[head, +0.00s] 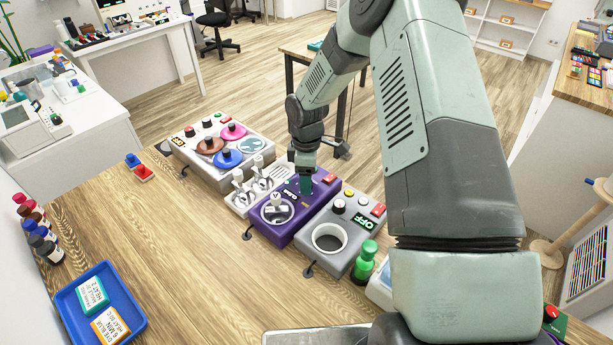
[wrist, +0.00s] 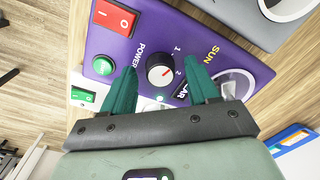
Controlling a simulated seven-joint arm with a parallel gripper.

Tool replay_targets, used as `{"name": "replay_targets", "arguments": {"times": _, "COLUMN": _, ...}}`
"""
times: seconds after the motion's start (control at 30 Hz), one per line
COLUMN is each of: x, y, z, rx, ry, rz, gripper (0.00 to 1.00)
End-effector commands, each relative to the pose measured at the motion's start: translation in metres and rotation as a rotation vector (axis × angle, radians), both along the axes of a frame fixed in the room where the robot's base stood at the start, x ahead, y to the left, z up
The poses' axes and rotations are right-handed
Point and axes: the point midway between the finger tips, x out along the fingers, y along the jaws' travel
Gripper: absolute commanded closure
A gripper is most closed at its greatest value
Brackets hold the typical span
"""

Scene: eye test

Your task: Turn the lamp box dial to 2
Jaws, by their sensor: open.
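The lamp box is the purple box (head: 300,222) in the middle of the row on the wooden bench; its top fills much of the wrist view (wrist: 135,42). Its small round dial (wrist: 160,76) is black-rimmed with a pale face and a red mark that seems to point right. The figures 1 and 2 are printed to the right of the dial. My gripper (wrist: 162,66) is open, with one teal finger on each side of the dial. I cannot tell whether they touch it. In the head view my gripper (head: 306,186) is over the box's far part, hiding the dial.
On the box are a red rocker switch (wrist: 115,18) and a green button (wrist: 103,65). A grey box with a round well (head: 329,237) stands to the right, and a white lever unit (head: 243,198) to the left. The bench in front (head: 190,235) is clear.

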Motion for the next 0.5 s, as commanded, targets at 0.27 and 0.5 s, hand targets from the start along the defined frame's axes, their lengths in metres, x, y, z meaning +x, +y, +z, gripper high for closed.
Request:
{"name": "replay_targets", "arguments": {"times": 0.27, "x": 0.0000, "y": 0.0000, "z": 0.0003, "rx": 0.000, "ry": 0.000, "rz": 0.000, "gripper": 0.59}}
{"name": "replay_targets", "arguments": {"times": 0.5, "x": -0.0001, "y": 0.0001, "z": 0.0005, "rx": 0.000, "ry": 0.000, "rz": 0.000, "gripper": 0.96}}
